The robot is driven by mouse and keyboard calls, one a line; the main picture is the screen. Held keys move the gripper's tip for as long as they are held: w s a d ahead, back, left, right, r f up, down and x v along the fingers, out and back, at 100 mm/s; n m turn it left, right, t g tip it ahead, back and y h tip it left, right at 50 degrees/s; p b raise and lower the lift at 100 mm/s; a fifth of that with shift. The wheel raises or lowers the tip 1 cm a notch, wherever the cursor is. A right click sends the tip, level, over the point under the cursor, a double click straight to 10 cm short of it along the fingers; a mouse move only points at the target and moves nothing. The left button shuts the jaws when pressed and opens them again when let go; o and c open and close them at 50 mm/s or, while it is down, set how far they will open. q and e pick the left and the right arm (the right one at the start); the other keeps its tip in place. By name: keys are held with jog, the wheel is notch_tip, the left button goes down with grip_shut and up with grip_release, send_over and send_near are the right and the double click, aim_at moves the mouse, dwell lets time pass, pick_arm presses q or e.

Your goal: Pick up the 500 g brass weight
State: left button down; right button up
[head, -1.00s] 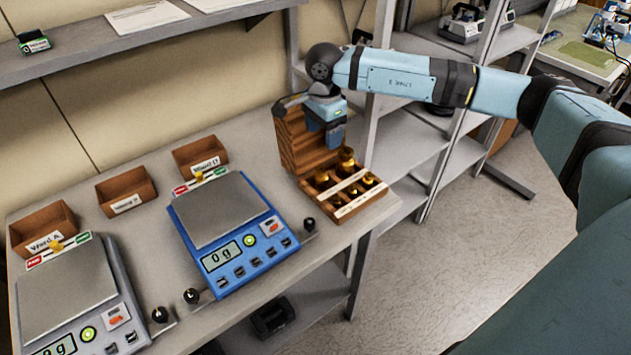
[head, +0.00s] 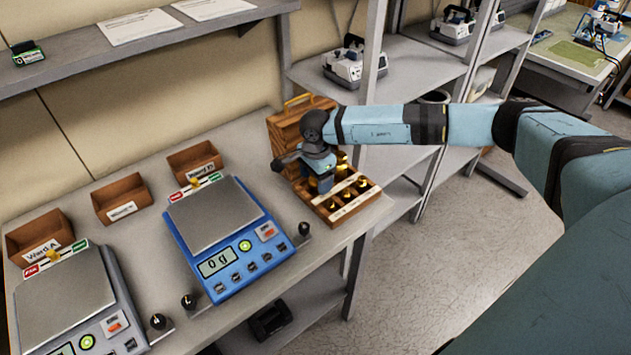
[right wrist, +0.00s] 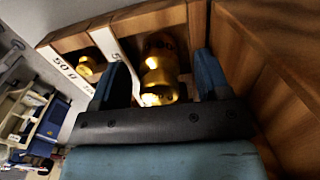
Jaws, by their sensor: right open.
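The wooden weight box (head: 374,192) stands open on the table with several brass weights in its slots. My right gripper (head: 322,188) is low over the back left of the box in the head view, partly hiding the weights there. In the right wrist view the right gripper (right wrist: 161,78) is open, with one finger on each side of a large brass weight (right wrist: 159,82). The weight sits upright in its slot, between the fingers but not clasped. Its value cannot be read. A smaller brass weight (right wrist: 87,66) sits in another slot, by a white label strip. My left gripper is not in view.
The box's raised wooden lid (head: 287,130) stands close behind the gripper. A blue scale (head: 215,215) reading 0 g is to the left, with a grey scale (head: 65,300) further left. Small wooden bins (head: 122,198) line the wall. Metal shelving (head: 420,70) stands to the right.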

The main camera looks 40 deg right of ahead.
grip_shut()
dwell(0.3)
